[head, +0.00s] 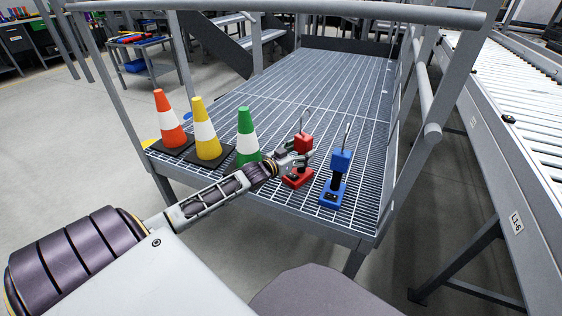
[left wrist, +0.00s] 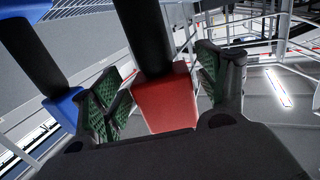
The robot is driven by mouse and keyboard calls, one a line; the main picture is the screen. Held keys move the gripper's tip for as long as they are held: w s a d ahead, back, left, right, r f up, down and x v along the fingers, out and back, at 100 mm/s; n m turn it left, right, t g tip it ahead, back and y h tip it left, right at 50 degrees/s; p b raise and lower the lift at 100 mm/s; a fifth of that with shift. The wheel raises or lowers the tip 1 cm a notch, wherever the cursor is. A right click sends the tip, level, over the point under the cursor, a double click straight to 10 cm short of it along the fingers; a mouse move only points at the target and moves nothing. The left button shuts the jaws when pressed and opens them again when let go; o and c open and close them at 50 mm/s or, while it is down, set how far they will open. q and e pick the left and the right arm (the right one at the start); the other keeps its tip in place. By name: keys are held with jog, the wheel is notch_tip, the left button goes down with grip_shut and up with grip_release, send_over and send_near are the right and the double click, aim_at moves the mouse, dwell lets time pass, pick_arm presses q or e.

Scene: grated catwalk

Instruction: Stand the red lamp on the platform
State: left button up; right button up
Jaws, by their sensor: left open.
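The red lamp (head: 297,178) stands upright on the near part of the grated platform (head: 330,75), with a red base, a red upper block and a thin rod on top. My left gripper (head: 298,159) is at the lamp, partly covering its middle. In the left wrist view the lamp's red block (left wrist: 166,104) and dark post lie between the two green-padded fingers of my open left gripper (left wrist: 165,90). Gaps show beside the block, so the fingers do not look closed on it. My right gripper is not in view.
A similar blue lamp (head: 334,190) stands just right of the red one. A green cone (head: 246,140), a yellow cone (head: 206,135) and an orange cone (head: 169,122) stand to the left. Railings (head: 424,90) border the platform; its rear is clear. A roller conveyor (head: 500,120) runs along the right.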

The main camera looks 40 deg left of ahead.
pick_arm(q)
jog(key=shift+s+a+r+p, duration=0.15)
jog(key=shift+s+p, duration=0.25)
jog(key=shift+s, duration=0.7)
jog(key=shift+s+a, duration=0.1)
jog(key=shift+s, duration=0.45)
jog(key=shift+s+a+p, duration=0.2)
jog(key=shift+s+p, duration=0.4)
jog(key=shift+s, duration=0.5)
jog(key=p, duration=0.2)
send_near(299, 152)
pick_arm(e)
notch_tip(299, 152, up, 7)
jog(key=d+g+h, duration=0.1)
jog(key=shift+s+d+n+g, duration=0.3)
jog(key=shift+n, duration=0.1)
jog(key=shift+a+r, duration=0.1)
